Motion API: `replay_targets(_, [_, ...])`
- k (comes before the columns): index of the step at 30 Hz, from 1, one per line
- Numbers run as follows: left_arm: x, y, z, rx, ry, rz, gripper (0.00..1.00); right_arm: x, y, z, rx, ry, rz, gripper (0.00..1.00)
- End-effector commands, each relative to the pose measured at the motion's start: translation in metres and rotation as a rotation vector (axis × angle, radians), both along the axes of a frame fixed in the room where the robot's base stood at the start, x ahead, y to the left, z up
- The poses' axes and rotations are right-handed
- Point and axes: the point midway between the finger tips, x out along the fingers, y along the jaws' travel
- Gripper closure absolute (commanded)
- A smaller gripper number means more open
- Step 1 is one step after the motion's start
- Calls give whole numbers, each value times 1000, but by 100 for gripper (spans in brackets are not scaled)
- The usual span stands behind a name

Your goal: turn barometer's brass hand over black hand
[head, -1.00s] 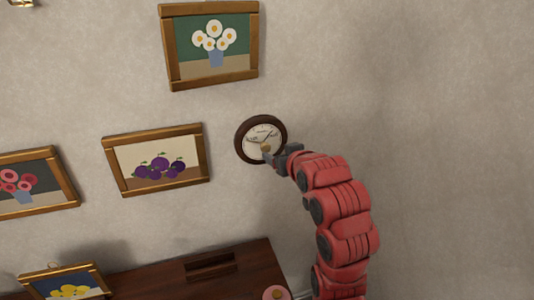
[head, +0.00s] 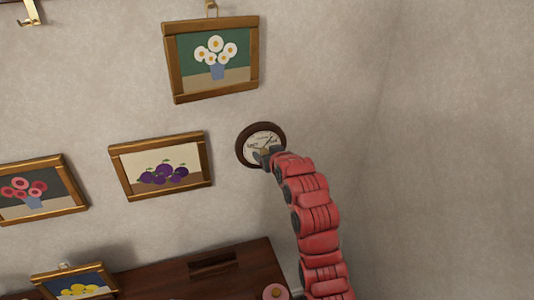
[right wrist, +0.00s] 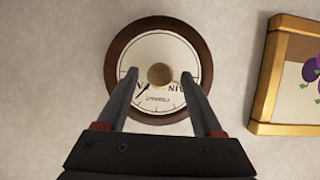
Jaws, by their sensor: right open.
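The barometer (head: 249,134) is a round dial with a dark wooden rim on the wall. It also shows, upside down, in the right wrist view (right wrist: 118,50). A round brass knob (right wrist: 160,76) stands at the dial's centre. A dark hand (right wrist: 142,93) points to the lower left there. My right gripper (head: 264,156) is in front of the dial's lower part. In the right wrist view the right gripper (right wrist: 159,74) is open, one finger on each side of the knob, with gaps visible. My left gripper is not in view.
Framed pictures hang around the barometer: daisies (head: 212,60) above, plums (head: 162,172) to the left and pink flowers (head: 32,190) farther left. A dark wooden surface (head: 160,280) with a yellow-flower picture (head: 76,284) is below. The wall to the right is bare.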

Motion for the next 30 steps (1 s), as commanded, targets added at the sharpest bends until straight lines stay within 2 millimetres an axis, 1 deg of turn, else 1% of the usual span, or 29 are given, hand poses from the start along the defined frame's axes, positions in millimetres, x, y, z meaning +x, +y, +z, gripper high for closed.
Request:
replay_targets(2, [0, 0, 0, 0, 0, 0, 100, 0, 0, 0, 0, 0, 0, 32])
replay_targets(3, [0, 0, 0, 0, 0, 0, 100, 0, 0, 0, 0, 0, 0, 36])
replay_targets(5, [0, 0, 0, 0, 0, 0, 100, 0, 0, 0, 0, 1, 0, 47])
replay_targets(6, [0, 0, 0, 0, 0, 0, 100, 0, 0, 0, 0, 1, 0, 54])
replay_targets(8, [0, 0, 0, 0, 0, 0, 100, 0, 0, 0, 0, 1, 0, 65])
replay_targets(12, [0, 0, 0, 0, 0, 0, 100, 0, 0, 0, 0, 1, 0, 90])
replay_targets(14, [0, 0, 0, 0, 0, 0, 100, 0, 0, 0, 1, 1, 0, 100])
replay_targets(19, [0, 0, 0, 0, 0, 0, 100, 0, 0, 0, 1, 2, -1, 100])
replay_targets(23, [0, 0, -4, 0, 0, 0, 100, 0, -1, -2, 15, 6, -1, 100])
replay_targets(26, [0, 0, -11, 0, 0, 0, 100, 0, -1, -4, 41, 16, -1, 100])
replay_targets(30, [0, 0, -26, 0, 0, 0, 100, 1, -3, -5, 107, 36, -2, 100])
